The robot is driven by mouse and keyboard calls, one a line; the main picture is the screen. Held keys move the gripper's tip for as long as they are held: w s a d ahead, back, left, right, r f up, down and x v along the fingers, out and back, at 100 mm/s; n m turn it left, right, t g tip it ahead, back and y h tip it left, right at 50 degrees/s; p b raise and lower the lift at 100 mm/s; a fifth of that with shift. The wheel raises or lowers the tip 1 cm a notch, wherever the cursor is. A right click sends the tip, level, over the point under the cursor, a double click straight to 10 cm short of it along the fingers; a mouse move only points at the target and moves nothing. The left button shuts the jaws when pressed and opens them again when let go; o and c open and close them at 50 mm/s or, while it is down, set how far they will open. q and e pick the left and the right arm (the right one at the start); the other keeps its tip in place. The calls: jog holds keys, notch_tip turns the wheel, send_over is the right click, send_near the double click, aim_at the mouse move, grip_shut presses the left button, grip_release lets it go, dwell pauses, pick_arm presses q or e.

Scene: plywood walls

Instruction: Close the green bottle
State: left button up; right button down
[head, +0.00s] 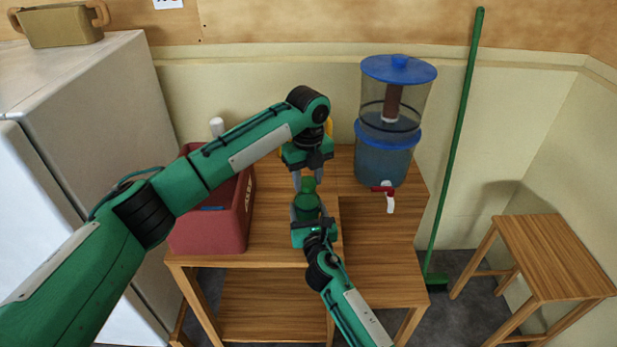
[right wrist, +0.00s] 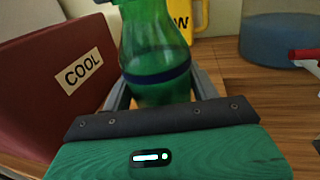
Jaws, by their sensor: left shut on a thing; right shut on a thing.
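The green bottle (head: 307,205) stands upright over the wooden table in the head view. My right gripper (head: 308,214) is shut around its body from the front. The bottle (right wrist: 155,55) also fills the middle of the right wrist view between the fingers, with a dark band around it and its top cut off by the frame. My left gripper (head: 308,178) points down right above the bottle, its fingers shut at the bottle's top. The thing between the left fingers is too small to make out, so I cannot tell whether a cap sits on the neck.
A red cooler box (head: 215,228) stands left of the bottle. A water dispenser (head: 385,150) with a blue lid and red tap stands to the right. A white fridge (head: 90,90), a green broom (head: 456,150) and a wooden stool (head: 555,250) flank the table.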

pick_arm(q)
jog(key=m, duration=0.3)
jog(key=shift+a, duration=0.1)
jog(key=m, duration=0.5)
jog(key=shift+a, duration=0.1)
jog(key=m, duration=0.4)
jog(key=shift+w+r+m, duration=0.1)
jog(key=shift+m, duration=1.3)
jog(key=o, duration=0.9)
jog(key=shift+o, duration=0.2)
jog(key=shift+r, duration=2.15)
